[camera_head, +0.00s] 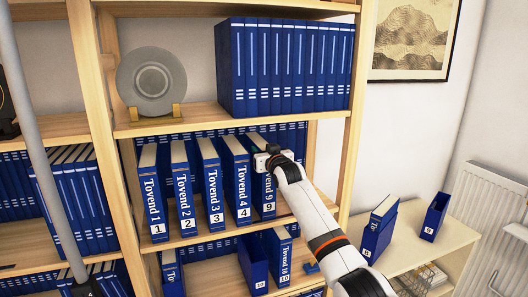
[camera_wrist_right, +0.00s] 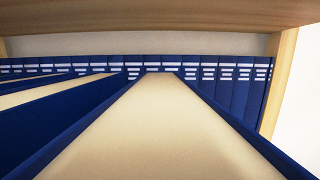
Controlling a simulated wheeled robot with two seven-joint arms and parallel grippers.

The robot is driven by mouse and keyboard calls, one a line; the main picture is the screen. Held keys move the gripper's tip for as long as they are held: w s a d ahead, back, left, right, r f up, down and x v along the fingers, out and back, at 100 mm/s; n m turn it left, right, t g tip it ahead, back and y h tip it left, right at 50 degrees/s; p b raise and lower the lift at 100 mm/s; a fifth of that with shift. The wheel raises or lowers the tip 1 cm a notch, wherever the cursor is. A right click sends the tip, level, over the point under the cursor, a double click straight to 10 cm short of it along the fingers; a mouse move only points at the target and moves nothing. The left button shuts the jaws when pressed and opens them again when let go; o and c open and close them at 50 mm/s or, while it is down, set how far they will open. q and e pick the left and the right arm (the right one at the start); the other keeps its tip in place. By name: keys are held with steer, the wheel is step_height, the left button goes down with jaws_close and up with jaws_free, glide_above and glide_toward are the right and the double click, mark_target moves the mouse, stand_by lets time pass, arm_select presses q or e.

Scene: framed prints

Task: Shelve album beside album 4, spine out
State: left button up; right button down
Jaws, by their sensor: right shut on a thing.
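My right gripper (camera_head: 268,158) is shut on the top of album 9 (camera_head: 262,190), a blue album with cream page edges. Album 9 is upright on the middle shelf, just right of album 4 (camera_head: 238,178), with its lettered spine facing out. I cannot tell whether the two touch or whether album 9 bears fully on the shelf. Albums 3 (camera_head: 211,183), 2 (camera_head: 183,190) and 1 (camera_head: 152,195) stand to the left, spines out. In the right wrist view the held album's page edges (camera_wrist_right: 160,130) fill the middle. My left gripper is not in view.
Blue volumes (camera_wrist_right: 215,75) line the back of this shelf. The wooden upright (camera_head: 348,140) bounds it on the right, the shelf above (camera_head: 190,122) overhead. Below are album 10 (camera_head: 279,258) and an open blue slipcase (camera_head: 252,262). Another album (camera_head: 379,230) and slipcase (camera_head: 435,216) stand on the right cabinet.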

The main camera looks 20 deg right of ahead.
steer(key=shift+r, duration=0.2)
steer(key=c, duration=0.7)
jaws_free()
steer(key=shift+s, duration=0.1)
steer(key=s+b, duration=0.1)
steer(key=s, duration=0.3)
steer(key=s+b, duration=0.2)
steer(key=s, duration=0.2)
steer(key=s+b, duration=0.1)
steer(key=s, duration=0.3)
steer(key=shift+a+f, duration=0.1)
steer(key=shift+a, duration=0.15)
